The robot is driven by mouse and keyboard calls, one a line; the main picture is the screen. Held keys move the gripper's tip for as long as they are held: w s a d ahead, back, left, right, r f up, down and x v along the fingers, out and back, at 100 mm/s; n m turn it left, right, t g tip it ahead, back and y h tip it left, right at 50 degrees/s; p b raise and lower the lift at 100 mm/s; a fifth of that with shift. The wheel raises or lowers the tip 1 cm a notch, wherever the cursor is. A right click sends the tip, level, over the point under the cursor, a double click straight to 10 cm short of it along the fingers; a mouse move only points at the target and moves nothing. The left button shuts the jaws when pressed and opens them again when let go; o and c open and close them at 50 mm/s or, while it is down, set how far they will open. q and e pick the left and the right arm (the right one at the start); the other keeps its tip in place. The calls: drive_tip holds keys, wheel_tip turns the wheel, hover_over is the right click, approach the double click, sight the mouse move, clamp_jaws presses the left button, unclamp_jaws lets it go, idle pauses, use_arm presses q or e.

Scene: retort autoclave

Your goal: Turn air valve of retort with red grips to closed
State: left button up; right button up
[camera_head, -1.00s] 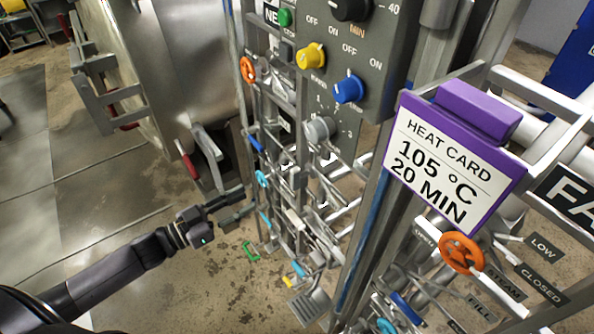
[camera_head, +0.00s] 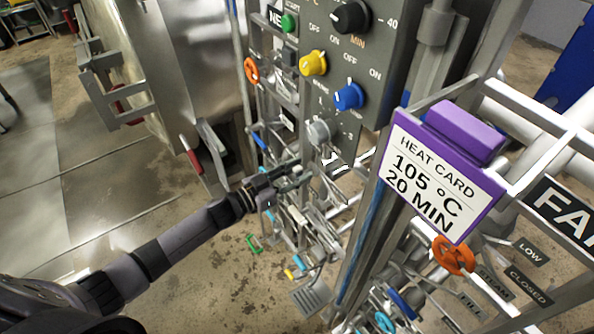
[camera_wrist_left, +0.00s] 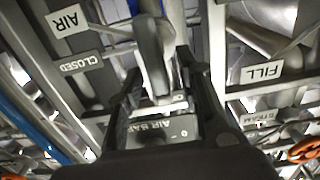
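My left gripper (camera_head: 290,178) reaches into the pipe and valve rack below the grey control panel. In the left wrist view its two dark fingers (camera_wrist_left: 165,90) are apart. A grey metal handle-like part (camera_wrist_left: 152,50) shows just ahead and between them; I cannot tell whether they touch it. A small plate reading AIR BAR (camera_wrist_left: 160,132) lies between the fingers. Labels AIR (camera_wrist_left: 69,20) and CLOSED (camera_wrist_left: 80,62) are at the left of that view. The retort (camera_head: 180,60) has a lever with a red grip (camera_head: 195,162). My right gripper is out of view.
The control panel (camera_head: 370,50) with colored knobs stands above the rack. A purple-framed heat card (camera_head: 440,170) hangs at the right, near an orange handwheel (camera_head: 453,256). A FILL label (camera_wrist_left: 262,72) is right of my fingers.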

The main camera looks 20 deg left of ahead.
use_arm(q)
drive_tip(key=shift+c, duration=0.3)
clamp_jaws()
idle(0.3)
